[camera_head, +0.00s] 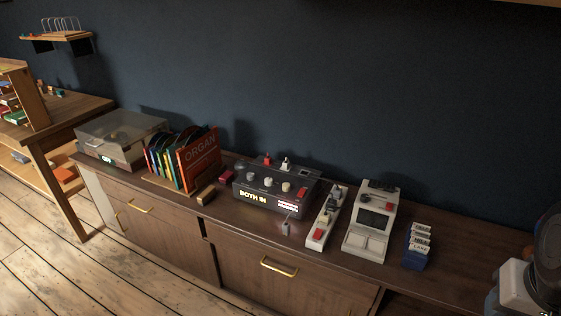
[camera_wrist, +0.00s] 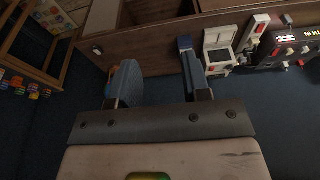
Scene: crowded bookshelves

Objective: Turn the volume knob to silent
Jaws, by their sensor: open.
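A dark mixer box (camera_head: 274,189) with a lit "BOTH IN" display stands on the sideboard in the head view. Several pale round knobs (camera_head: 286,187) sit on its top face; I cannot tell which one is the volume knob or where it points. The mixer (camera_wrist: 290,42) also shows, partly cut off, at the upper right of the wrist view. My gripper (camera_wrist: 160,82) is open, with nothing between its two fingers, and is well apart from the mixer. In the head view, part of my arm shows at the right edge.
A white power strip (camera_head: 323,222), a white device with a screen (camera_head: 371,221) and a blue card holder (camera_head: 417,247) stand right of the mixer. Upright records (camera_head: 198,156) and a lidded turntable (camera_head: 121,137) stand left.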

